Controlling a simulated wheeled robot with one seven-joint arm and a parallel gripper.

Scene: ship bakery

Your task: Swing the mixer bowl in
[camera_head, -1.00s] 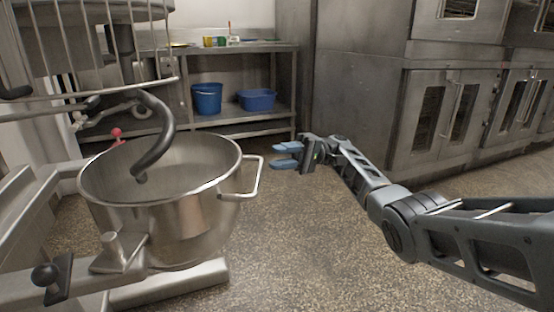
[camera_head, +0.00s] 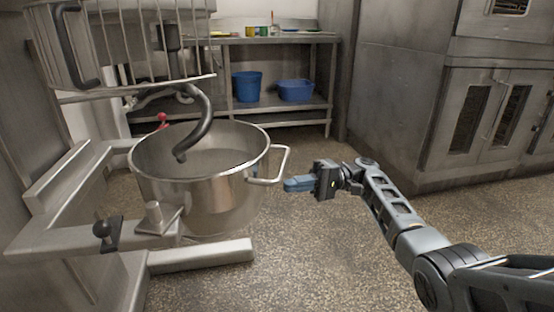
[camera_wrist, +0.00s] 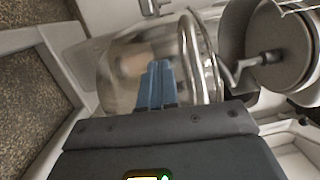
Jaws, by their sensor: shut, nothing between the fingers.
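The steel mixer bowl (camera_head: 215,205) hangs on the mixer's cradle arms at the left in the head view. Its loop handle (camera_head: 284,166) sticks out to the right. The dark dough hook (camera_head: 203,122) reaches down into the bowl's mouth. My gripper (camera_head: 287,185) is shut and empty, with blue fingertips just right of the bowl, near and slightly below the handle. In the wrist view, the shut fingers (camera_wrist: 157,82) point at the bowl wall (camera_wrist: 112,75), with the handle (camera_wrist: 188,60) just to their right. I cannot tell whether the fingers touch the bowl.
The wire guard (camera_head: 140,50) hangs above the bowl. A black-knobbed lever (camera_head: 101,230) is on the near cradle arm, and a red knob (camera_head: 162,118) is behind. A steel shelf with a blue bucket (camera_head: 247,87) and blue tub (camera_head: 296,90) stands behind. Ovens (camera_head: 490,120) stand right. Floor between is clear.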

